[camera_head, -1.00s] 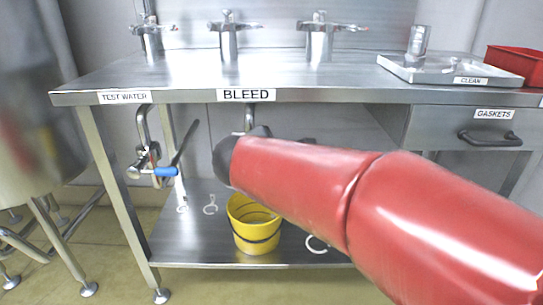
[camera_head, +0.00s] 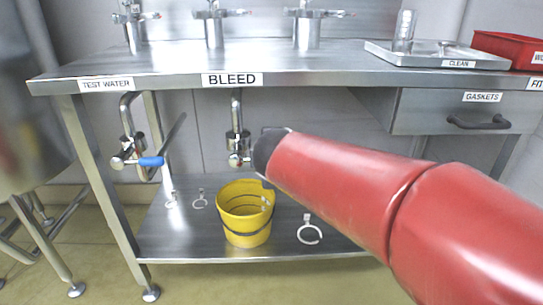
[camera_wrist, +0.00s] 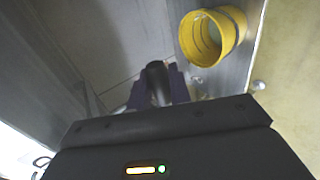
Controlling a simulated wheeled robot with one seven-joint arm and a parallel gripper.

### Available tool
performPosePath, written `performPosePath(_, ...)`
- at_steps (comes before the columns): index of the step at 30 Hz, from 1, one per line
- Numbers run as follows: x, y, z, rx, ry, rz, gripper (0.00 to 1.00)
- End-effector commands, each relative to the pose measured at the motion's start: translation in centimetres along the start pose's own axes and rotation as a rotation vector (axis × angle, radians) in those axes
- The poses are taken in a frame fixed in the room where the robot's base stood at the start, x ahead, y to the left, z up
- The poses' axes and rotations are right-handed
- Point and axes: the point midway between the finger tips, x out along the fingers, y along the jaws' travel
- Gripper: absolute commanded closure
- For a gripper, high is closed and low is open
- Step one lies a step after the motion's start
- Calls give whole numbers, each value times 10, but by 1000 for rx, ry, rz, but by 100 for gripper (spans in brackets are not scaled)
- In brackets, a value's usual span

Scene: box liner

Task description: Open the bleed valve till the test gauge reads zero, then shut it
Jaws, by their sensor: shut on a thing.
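The bleed valve (camera_head: 238,148) hangs on a steel pipe under the bench edge, below the BLEED label (camera_head: 232,79). My gripper (camera_wrist: 158,88) shows in the wrist view, its two dark fingers closed about a dark, rounded bar-like piece (camera_wrist: 156,70). This appears to be the bleed valve's handle; the head view does not show the grip, as my red arm covers it. My wrist end is just right of the valve body. The yellow bucket (camera_head: 246,231) stands upright on the lower shelf below the valve; it also shows in the wrist view (camera_wrist: 234,22). I cannot make out a test gauge.
The test water valve (camera_head: 138,160), with a blue-marked lever, hangs to the left. Hook-like white rings (camera_head: 310,232) lie on the lower shelf. A clean tray (camera_head: 440,56), a red bin (camera_head: 505,46) and the gaskets drawer (camera_head: 465,110) are at the right.

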Motion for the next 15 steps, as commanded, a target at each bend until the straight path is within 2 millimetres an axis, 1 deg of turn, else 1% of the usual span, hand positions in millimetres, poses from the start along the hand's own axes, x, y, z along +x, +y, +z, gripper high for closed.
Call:
performPosePath(11, 0, -1, -1, 4, 5, 0, 100)
performPosePath(12, 0, -1, -1, 4, 5, -1, 78)
performPosePath(15, 0, -1, -1, 3, 4, -1, 65)
